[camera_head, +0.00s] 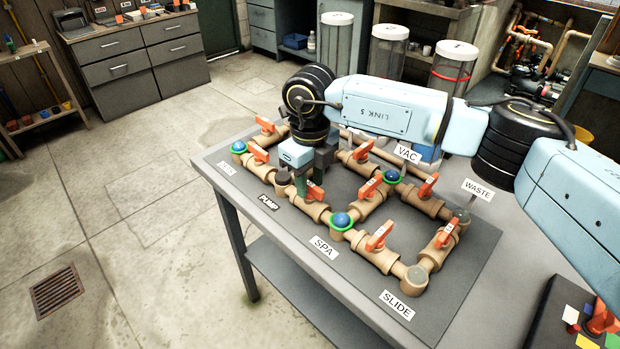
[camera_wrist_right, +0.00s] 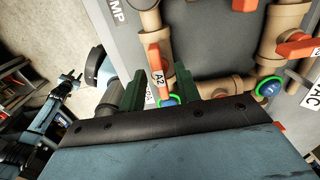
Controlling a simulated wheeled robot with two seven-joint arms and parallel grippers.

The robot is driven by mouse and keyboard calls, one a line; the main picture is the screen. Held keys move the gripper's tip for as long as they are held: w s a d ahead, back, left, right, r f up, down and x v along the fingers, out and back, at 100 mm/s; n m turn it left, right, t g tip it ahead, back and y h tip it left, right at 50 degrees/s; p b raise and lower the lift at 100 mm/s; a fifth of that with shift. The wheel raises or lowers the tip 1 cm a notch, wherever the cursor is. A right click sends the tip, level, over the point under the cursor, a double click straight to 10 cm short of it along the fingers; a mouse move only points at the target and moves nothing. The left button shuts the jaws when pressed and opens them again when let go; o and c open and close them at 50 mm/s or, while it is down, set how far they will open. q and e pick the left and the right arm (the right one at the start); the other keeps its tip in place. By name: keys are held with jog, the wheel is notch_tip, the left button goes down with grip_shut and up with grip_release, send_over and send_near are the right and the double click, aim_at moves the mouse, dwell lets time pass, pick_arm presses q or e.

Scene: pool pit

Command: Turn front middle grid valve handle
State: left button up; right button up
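The pipe grid (camera_head: 415,278) has tan pipes, orange handles and blue balls in green rings on a dark panel. The front middle handle (camera_head: 313,190) is orange and sits between the PUMP and SPA labels. In the right wrist view a handle marked A2 (camera_wrist_right: 156,76) lies between the two green fingers of my right gripper (camera_wrist_right: 160,86). That gripper (camera_head: 301,170) is open and low over the front row, with gaps at the handle's sides. Contact is unclear. An arm at the left of the wrist view, seemingly my left one (camera_wrist_right: 66,82), is too small to read its grip.
Other orange handles (camera_head: 379,236) stand close around, and upright signs VAC (camera_head: 408,154) and WASTE (camera_head: 478,190) rise behind. Clear canisters (camera_head: 386,50) stand behind the bench (camera_head: 470,310). A dark box (camera_head: 560,315) is at the lower right. The floor at left is clear.

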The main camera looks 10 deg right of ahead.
aim_at(310, 184)
notch_tip(310, 184, up, 13)
jog(key=shift+r+p, duration=0.2)
jog(key=shift+p, duration=0.25)
dwell(0.4)
